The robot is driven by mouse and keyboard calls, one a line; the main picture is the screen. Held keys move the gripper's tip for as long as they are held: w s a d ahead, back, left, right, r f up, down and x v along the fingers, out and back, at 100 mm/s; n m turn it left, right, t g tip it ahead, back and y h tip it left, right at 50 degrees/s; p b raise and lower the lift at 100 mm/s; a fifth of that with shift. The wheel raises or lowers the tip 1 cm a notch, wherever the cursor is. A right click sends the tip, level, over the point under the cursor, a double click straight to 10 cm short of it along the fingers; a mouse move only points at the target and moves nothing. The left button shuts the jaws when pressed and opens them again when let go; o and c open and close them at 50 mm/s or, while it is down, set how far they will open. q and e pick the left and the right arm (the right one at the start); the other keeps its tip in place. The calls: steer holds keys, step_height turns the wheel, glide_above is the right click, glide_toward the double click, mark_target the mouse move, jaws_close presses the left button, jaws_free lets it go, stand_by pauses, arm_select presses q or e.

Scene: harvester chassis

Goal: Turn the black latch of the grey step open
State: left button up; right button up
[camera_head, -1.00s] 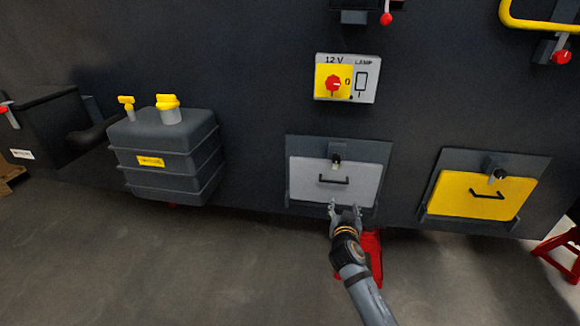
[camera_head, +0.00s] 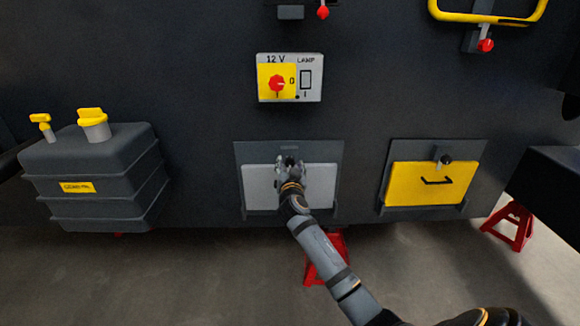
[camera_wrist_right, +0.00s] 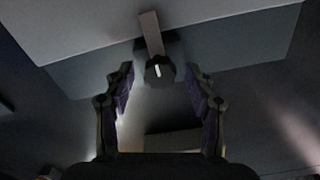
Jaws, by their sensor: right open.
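The grey step (camera_head: 322,186) is a flat panel in a dark frame on the chassis wall, in the middle of the head view. My right gripper (camera_head: 291,166) is in front of its upper middle and hides its handle. The black latch (camera_head: 289,159) is largely hidden there by the fingers. In the right wrist view the latch shows as a black knob (camera_wrist_right: 160,70) with a white mark and a grey strip above it. The open right fingers (camera_wrist_right: 160,78) stand on either side of the knob, with gaps visible. My left gripper is not in view.
A yellow step (camera_head: 405,188) with its own latch (camera_head: 445,159) is to the right. A 12 V lamp switch panel (camera_head: 310,77) is above. A dark tank (camera_head: 100,180) with yellow caps juts out at left. Red stands (camera_head: 326,262) are below on the floor.

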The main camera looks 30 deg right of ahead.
steer(key=shift+w, duration=0.1)
steer(key=c, duration=1.1)
steer(key=shift+c, duration=0.2)
